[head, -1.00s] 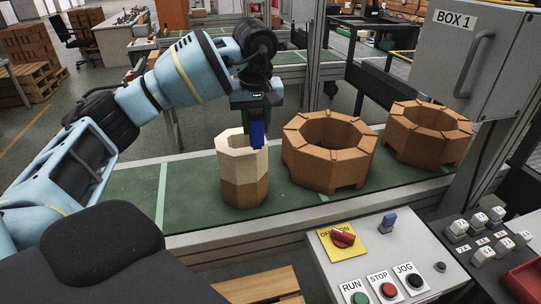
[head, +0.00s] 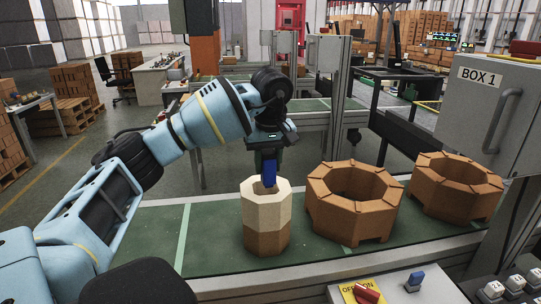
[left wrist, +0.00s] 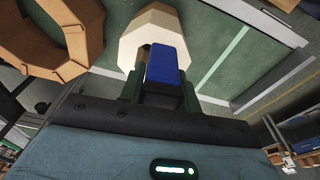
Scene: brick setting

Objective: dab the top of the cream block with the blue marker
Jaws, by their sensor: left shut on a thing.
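The cream block (head: 266,212) is a hollow octagonal ring standing upright on a tan-brown block (head: 267,243) of the same shape. My left gripper (head: 268,155) is shut on the blue marker (head: 269,170) and holds it pointing down over the cream block's top. The marker's lower end overlaps the opening and rim in the head view; I cannot tell whether it touches. In the left wrist view the marker (left wrist: 164,66) lies across the cream block (left wrist: 148,25), hiding part of it. My right gripper is not in view.
A wide brown octagonal ring (head: 325,215) stands just right of the stack, and another brown ring (head: 436,200) farther right. All stand on a green conveyor (head: 150,235). A grey cabinet (head: 490,110) and a control panel (head: 440,290) are at the right. The belt left of the stack is clear.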

